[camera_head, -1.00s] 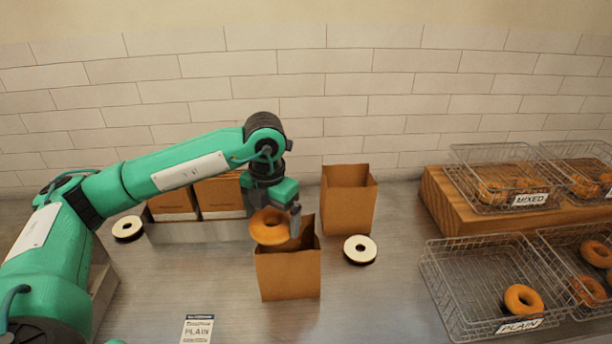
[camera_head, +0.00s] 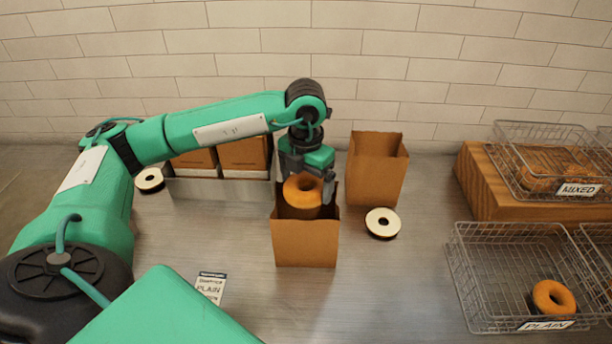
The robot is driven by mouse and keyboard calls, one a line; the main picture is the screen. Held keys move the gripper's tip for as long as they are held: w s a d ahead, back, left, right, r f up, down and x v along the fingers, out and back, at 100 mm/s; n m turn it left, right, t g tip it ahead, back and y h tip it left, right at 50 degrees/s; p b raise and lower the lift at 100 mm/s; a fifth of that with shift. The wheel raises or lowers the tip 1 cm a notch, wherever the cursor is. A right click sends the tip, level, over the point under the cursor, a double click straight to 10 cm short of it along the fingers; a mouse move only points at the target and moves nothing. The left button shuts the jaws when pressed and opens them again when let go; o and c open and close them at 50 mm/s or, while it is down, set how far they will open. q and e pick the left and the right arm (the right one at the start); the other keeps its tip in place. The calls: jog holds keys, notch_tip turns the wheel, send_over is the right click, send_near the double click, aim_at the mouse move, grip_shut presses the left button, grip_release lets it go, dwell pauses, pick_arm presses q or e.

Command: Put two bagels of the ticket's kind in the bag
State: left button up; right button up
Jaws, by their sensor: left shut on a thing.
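My left gripper (camera_head: 309,180) is shut on a plain orange-brown bagel (camera_head: 303,190). It holds the bagel upright in the mouth of the open brown paper bag (camera_head: 305,245); the bagel's lower part is behind the bag's front edge. I cannot see the bag's bottom. The ticket (camera_head: 210,287) lies on the counter at the front and reads PLAIN. The wire basket labelled PLAIN (camera_head: 490,300) at the right holds one bagel (camera_head: 553,298). My right gripper is not in view.
A second open bag (camera_head: 377,170) stands behind to the right. Two white-topped discs (camera_head: 382,222) (camera_head: 149,180) lie on the counter. A basket labelled MIXED (camera_head: 540,180) sits on a wooden riser (camera_head: 480,195).

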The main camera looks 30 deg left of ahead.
aim_at(306, 195)
pick_arm(q)
notch_tip(306, 195, down, 4)
jog(key=b, duration=0.3)
jog(key=shift+f, duration=0.2)
notch_tip(306, 195, down, 8)
jog(key=b, duration=0.7)
jog(key=shift+r, duration=0.25)
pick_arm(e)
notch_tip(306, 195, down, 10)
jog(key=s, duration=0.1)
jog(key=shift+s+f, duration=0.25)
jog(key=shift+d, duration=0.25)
pick_arm(q)
jog(key=o, duration=0.7)
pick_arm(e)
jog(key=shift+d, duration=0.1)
pick_arm(q)
jog(key=shift+r, duration=0.15)
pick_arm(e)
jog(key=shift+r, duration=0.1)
